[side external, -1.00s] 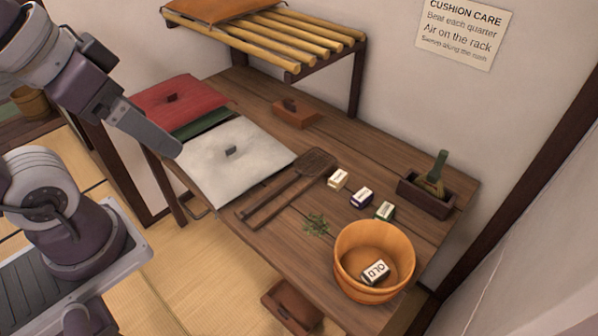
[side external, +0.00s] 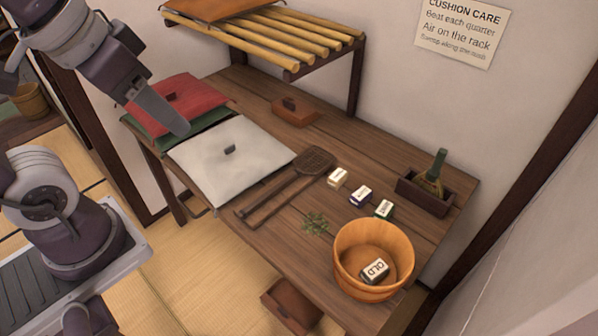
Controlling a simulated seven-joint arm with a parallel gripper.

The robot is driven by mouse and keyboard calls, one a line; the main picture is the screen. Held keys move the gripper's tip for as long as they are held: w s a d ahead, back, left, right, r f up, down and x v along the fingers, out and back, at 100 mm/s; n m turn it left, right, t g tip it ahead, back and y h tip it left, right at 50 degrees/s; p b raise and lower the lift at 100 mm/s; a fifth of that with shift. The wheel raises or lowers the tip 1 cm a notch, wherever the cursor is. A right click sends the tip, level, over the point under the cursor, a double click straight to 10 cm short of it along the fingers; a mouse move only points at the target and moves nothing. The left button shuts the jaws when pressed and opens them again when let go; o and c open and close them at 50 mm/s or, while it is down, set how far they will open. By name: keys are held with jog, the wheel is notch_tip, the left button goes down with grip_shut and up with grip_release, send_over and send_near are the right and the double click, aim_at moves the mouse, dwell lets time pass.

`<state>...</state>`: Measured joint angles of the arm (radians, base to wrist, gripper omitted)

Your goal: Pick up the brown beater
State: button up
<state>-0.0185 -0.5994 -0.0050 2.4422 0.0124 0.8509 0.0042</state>
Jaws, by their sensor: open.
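The brown beater (side external: 287,185) lies flat on the wooden table, its broad woven head (side external: 317,160) toward the back right and its forked handle toward the front left edge. It is beside the white cushion and apart from it. My gripper (side external: 180,128) is open and empty, up above the red and green cushions, to the left of the beater and well apart from it. The gap between its fingers is hard to see from this side.
A white cushion (side external: 232,165), red cushion (side external: 180,95) and green cushion (side external: 150,131) lie at left. Three small boxes (side external: 361,195), green sprigs (side external: 317,224), a wooden tub (side external: 345,260) and a brush holder (side external: 415,196) stand right. A bamboo rack (side external: 270,38) overhangs the back.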

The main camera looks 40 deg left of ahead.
jog(key=w+a+f+g, duration=0.2)
jog(key=w+f, duration=0.2)
jog(key=w, duration=0.5)
jog(key=g, duration=0.3)
send_over(267, 193)
notch_tip(267, 193, down, 21)
notch_tip(267, 193, down, 14)
jog(key=shift+d+r, duration=0.1)
jog(key=shift+r, duration=0.15)
jog(key=shift+c, duration=0.4)
grip_shut()
